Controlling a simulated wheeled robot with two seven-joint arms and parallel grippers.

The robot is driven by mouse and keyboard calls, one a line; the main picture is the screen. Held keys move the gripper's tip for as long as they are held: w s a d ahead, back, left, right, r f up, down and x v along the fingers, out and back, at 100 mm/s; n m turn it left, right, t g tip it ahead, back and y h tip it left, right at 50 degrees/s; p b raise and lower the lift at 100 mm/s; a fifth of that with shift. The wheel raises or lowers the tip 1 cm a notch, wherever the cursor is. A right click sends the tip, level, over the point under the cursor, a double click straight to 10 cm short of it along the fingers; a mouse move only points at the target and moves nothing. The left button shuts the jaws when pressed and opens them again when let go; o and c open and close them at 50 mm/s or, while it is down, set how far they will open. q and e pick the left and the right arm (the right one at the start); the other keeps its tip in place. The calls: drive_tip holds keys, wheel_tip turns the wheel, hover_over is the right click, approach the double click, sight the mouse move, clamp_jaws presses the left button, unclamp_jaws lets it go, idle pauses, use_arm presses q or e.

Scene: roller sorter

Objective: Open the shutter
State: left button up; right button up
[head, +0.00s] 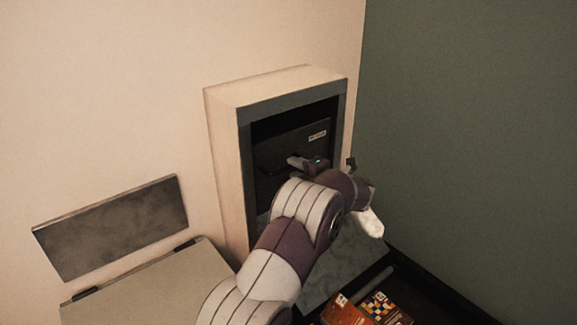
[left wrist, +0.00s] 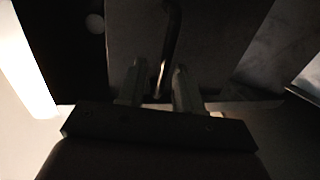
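The shutter (head: 285,145) is a dark panel with a small pale label, set inside the grey-edged opening of a box-like frame (head: 227,150) on the wall. My left gripper (head: 304,162) reaches into the opening, at the front of the shutter. In the left wrist view its two grey fingers (left wrist: 157,88) stand apart, one on each side of a thin dark bar handle (left wrist: 171,40). A gap shows between the handle and the left finger; contact with the right finger is unclear. My arm hides the lower right of the opening. My right gripper is not in view.
A grey plate (head: 112,228) is on the wall at left, above a pale box top (head: 150,290). Below the opening is a grey sloping surface (head: 345,262). Boxes with printed faces (head: 383,308) lie at the bottom. A green wall (head: 470,130) closes the right side.

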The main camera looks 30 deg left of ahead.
use_arm(q)
drive_tip(key=v, duration=0.8)
drive_tip(key=shift+d, duration=0.2)
